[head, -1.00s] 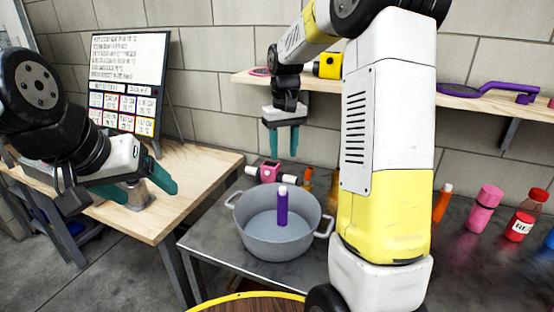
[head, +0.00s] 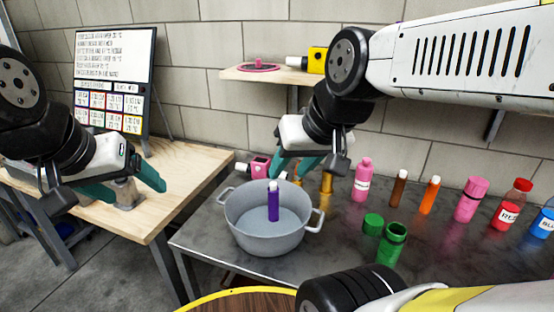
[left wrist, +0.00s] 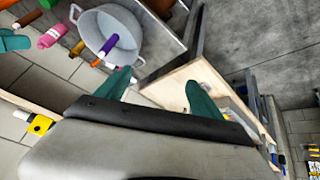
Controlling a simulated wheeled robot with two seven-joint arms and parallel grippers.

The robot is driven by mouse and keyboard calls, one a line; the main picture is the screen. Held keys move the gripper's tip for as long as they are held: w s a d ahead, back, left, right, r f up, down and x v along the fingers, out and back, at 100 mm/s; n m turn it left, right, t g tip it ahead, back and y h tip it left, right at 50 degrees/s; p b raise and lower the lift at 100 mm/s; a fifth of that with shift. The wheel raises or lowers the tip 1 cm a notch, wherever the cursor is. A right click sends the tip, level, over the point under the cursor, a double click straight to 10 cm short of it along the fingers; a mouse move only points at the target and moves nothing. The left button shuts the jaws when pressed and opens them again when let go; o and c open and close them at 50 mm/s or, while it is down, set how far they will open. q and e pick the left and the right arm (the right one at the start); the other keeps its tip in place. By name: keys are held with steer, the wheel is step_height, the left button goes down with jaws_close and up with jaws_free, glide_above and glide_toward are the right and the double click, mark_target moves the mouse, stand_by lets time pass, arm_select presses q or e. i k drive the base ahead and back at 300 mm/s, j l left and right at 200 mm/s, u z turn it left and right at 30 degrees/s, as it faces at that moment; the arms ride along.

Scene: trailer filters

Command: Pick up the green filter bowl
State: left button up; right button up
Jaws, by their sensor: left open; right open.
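The green filter bowl (head: 391,245) appears to be the open-topped green cylinder standing upright on the dark metal table in the head view. A separate green round cap (head: 373,224) lies beside it, to its left. My right gripper (head: 291,168) is open and empty, above the back of the grey pot, to the left of and farther back than the green bowl. My left gripper (head: 126,186) is open over the wooden table at the left, far from the bowl; it also shows in the left wrist view (left wrist: 158,90). I cannot make out the bowl in that view.
A grey pot (head: 240,235) holds a purple cylinder (head: 273,205). A wall shelf (head: 265,76) is behind.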

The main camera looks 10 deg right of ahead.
mark_target(393, 239)
steer(key=z, duration=0.4)
steer(key=l+z, duration=0.15)
steer(key=z, duration=0.7)
steer(key=l+z, duration=0.1)
steer(key=z, duration=0.3)
steer(key=i, duration=0.05)
